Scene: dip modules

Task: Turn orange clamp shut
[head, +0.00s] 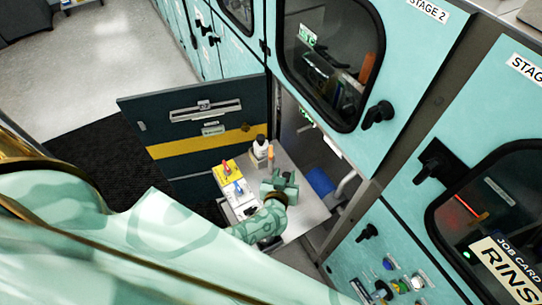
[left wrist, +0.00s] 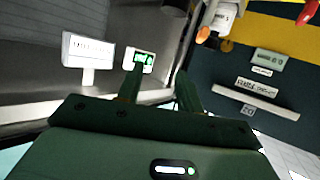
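An upright orange clamp handle (head: 270,153) stands beside a white bottle with a dark cap (head: 260,147) on the light shelf. An orange piece (left wrist: 203,34) also shows in the left wrist view by the white bottle (left wrist: 219,18), at the top. My left gripper (head: 286,184) is over the shelf, just in front of the orange handle in the head view. In the left wrist view its two fingers (left wrist: 158,90) stand apart with nothing seen between them. Whether it touches the clamp cannot be told; the clamp's base is hidden. My right gripper is not in view.
A red handle on a yellow block (head: 227,171) and a blue-handled piece (head: 238,189) sit left of my gripper. An open dark door (head: 185,120) with a yellow stripe stands behind. Mint cabinet fronts (head: 400,110) with black latches border the right.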

